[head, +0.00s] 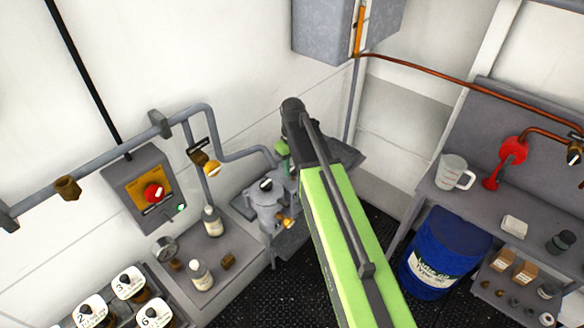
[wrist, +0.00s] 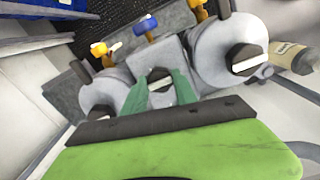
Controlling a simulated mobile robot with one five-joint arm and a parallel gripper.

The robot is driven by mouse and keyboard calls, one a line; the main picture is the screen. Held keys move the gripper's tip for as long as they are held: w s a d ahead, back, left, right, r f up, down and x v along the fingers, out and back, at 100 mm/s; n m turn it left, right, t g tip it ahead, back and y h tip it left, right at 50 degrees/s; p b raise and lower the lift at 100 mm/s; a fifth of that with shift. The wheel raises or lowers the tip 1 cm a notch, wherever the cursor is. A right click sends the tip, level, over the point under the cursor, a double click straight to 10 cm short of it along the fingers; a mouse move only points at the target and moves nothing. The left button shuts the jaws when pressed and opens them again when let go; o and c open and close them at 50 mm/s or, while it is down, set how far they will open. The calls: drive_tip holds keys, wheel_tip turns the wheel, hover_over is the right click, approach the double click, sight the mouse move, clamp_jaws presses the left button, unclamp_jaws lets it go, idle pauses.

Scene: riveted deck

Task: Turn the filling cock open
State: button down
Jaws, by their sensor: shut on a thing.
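A grey twin-pot unit shows in the wrist view, with a left pot (wrist: 103,92) and a right pot (wrist: 228,55). Between them a middle block carries a black knob with a white bar (wrist: 160,84). My gripper (wrist: 159,82) has its green fingers on both sides of this knob, shut on it. I cannot read any label marking it as the filling cock. A blue handle (wrist: 146,27) and a yellow handle (wrist: 98,49) stand beyond the block. In the head view one pot (head: 268,210) shows left of my arm, which hides the rest.
Bottles (head: 212,220) and a gauge (head: 165,249) stand left of the unit. A control box with a red knob (head: 153,192) and pipes (head: 90,175) are on the left wall. A blue drum (head: 445,252) and a bench with a jug (head: 453,172) stand right.

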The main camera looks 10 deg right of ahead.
sight(293, 169)
idle(0.5)
drive_tip(key=c, duration=1)
unclamp_jaws()
drive_tip(key=shift+o, duration=0.2)
wheel_tip(293, 169, up, 17)
drive_tip(key=p, duration=1.7)
drive_tip(key=shift+r, duration=0.15)
